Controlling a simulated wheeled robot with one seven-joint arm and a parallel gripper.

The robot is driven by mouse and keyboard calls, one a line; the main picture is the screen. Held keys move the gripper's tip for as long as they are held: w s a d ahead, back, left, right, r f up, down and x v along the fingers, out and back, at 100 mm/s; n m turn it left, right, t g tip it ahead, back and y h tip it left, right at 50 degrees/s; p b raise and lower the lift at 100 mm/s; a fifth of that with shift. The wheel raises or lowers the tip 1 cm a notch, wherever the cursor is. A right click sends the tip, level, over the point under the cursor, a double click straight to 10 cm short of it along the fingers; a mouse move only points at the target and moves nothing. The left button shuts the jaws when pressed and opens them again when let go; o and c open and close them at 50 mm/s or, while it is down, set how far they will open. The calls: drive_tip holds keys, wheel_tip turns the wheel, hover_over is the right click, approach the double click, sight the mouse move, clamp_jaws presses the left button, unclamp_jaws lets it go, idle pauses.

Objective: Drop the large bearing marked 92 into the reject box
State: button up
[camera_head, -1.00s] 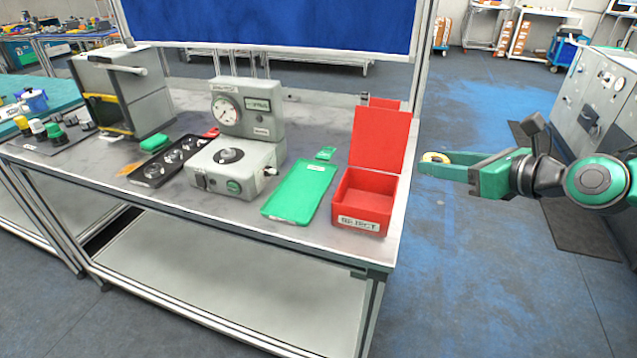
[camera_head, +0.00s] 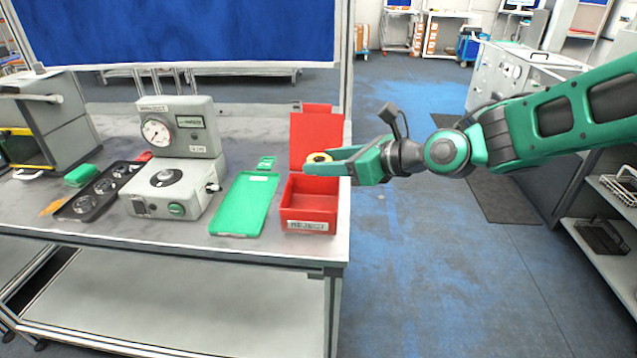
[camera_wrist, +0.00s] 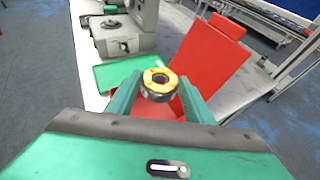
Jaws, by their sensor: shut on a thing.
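My gripper (camera_head: 335,165) is shut on the large bearing (camera_head: 318,157), a ring with a yellow-orange face and a dark hole. The wrist view shows the bearing (camera_wrist: 158,84) between the two green fingertips, with a dark metal side. I cannot read its marking. The red reject box (camera_head: 308,225) stands at the right end of the table, labelled REJECT, with its lid raised at the back. In the head view the bearing and fingertips appear over the box's opening, in front of the lid. In the wrist view the red box (camera_wrist: 150,110) lies below and behind the bearing.
A green tray (camera_head: 240,205) lies just left of the box. Further left are a grey gauge device (camera_head: 165,190) with a dial and a black tray (camera_head: 97,190) with several round metal parts. The table's right edge is close beside the box; open floor lies beyond.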

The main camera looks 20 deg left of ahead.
drive_tip(key=shift+f, duration=2.9)
drive_tip(key=o, duration=1.3)
drive_tip(key=shift+d, duration=0.15)
drive_tip(key=v, duration=1)
drive_tip(key=shift+d+r, duration=0.15)
drive_tip(key=shift+d, duration=0.1)
